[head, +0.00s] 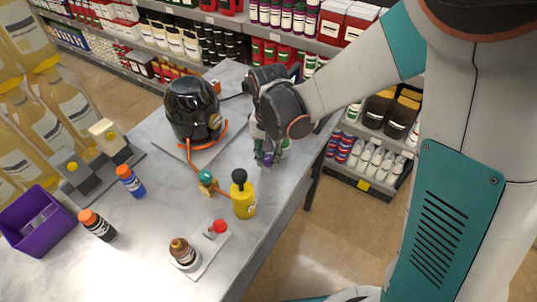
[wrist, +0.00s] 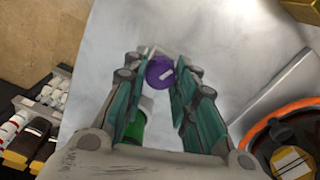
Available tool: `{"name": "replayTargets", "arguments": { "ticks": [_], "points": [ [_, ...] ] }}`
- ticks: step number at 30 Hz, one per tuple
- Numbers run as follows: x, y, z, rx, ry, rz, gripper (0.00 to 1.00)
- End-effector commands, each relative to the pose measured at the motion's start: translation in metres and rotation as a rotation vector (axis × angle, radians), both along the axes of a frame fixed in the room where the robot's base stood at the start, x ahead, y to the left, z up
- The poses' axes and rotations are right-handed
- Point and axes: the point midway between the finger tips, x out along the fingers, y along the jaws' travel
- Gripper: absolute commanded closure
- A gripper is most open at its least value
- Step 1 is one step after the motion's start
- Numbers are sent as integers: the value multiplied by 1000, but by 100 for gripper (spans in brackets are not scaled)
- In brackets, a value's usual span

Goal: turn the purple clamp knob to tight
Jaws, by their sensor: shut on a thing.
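The purple clamp knob (wrist: 159,71) shows between my fingertips in the wrist view, with a pale pointer mark across its face. In the head view only a small purple part of the knob (head: 267,159) shows below my fingers. My gripper (wrist: 160,82) has teal fingers, shut on the knob from both sides. In the head view my gripper (head: 268,152) points down at the table's right side. The clamp's body is mostly hidden by my fingers, and I cannot read a tight mark.
A black pump (head: 191,108) with an orange hose stands left of my gripper on a pale board. A yellow bottle (head: 243,198) stands in front. The table's right edge is close; stocked shelves (head: 378,150) stand beyond.

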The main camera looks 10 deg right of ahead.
Motion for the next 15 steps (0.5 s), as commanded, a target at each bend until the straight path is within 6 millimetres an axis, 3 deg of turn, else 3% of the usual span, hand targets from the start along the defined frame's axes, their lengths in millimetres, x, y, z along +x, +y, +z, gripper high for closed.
{"name": "replayTargets", "arguments": {
  "ticks": [15],
  "points": [
    [0, 0, 0, 0, 0, -158, 98]
  ]
}}
